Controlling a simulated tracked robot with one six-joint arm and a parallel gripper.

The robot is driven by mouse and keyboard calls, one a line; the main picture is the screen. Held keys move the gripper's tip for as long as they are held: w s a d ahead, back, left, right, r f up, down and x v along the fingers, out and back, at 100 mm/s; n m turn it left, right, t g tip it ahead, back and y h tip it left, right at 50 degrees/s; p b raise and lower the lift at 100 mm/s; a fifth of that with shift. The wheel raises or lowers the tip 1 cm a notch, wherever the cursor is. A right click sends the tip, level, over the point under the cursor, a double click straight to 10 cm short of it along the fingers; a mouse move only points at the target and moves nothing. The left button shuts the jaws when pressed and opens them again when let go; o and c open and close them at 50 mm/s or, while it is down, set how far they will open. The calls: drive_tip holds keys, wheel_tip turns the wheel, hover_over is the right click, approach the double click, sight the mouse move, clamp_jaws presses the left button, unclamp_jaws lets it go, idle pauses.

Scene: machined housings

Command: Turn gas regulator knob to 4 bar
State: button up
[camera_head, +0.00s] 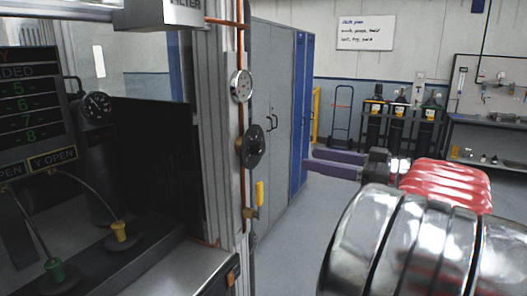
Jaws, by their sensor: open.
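The gas regulator knob (252,146) is a dark round knob on the copper pipe (241,115) that runs up the pale post left of centre. A round white-faced pressure gauge (241,85) sits just above it; its reading is too small to tell. My gripper (308,160) has two purple fingers pointing left, with a gap between them. It is open and empty. In the picture it is to the right of the knob and slightly lower, not touching it.
A yellow valve handle (259,194) is below the knob on the same pipe. At left are a dark display panel (28,105) and another gauge (97,105). Grey and blue lockers (285,110) stand behind. Gas cylinders (400,120) stand far back. Open floor (300,240) lies below my gripper.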

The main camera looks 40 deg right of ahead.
sight(262, 150)
drive_tip(key=shift+w, duration=0.1)
drive_tip(key=x, duration=1.3)
drive_tip(key=shift+w+a, duration=0.1)
drive_tip(key=shift+w, duration=0.25)
drive_tip(key=shift+c, duration=0.4)
drive_tip(key=c, duration=1)
drive_tip(key=shift+o, duration=0.2)
